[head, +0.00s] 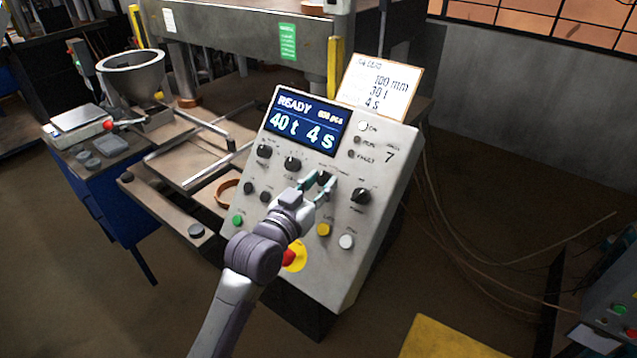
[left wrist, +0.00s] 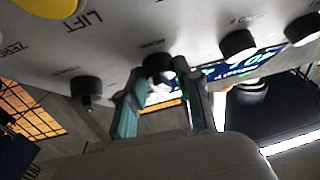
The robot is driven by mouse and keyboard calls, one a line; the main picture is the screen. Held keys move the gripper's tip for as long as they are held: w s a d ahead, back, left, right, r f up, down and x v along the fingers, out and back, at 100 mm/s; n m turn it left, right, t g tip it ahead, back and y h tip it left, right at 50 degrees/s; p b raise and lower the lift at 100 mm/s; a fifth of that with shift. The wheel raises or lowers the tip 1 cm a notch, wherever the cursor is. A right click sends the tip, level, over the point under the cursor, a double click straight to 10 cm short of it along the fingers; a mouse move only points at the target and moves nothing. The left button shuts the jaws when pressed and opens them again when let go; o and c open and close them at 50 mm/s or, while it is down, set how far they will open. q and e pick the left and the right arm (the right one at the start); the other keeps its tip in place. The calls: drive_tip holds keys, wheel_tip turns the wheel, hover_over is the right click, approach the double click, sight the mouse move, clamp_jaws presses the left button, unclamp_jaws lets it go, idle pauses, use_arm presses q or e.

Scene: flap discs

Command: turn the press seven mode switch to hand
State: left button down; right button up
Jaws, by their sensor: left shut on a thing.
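The press seven control panel (head: 385,150) is a light grey sloped box with a "7" at its upper right. The mode switch (head: 324,177) is a small black knob in the row under the display. My left gripper (head: 319,187) is at this knob, with its teal fingers on either side of it. In the left wrist view the mode switch (left wrist: 158,66) shows under its label, between the fingertips of the gripper (left wrist: 165,82). The fingers are shut on it and partly hide it. The knob's pointer direction cannot be made out. My right gripper is not in view.
The display (head: 308,123) reads READY, 40 t, 4 s. Black knobs flank the switch, one to the right (head: 360,196). Below are a yellow button (head: 323,230), a white button (head: 346,242) and a red stop button (head: 289,257) near my arm. A written card (head: 380,85) stands behind.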

use_arm(q)
drive_tip(key=shift+n+y, duration=0.6)
drive_tip(key=shift+n, duration=0.2)
drive_tip(key=c, duration=0.8)
unclamp_jaws()
drive_tip(key=shift+s, duration=0.1)
drive_tip(key=v, duration=1.2)
drive_tip(key=shift+d+f, duration=0.1)
drive_tip(key=shift+f, duration=0.15)
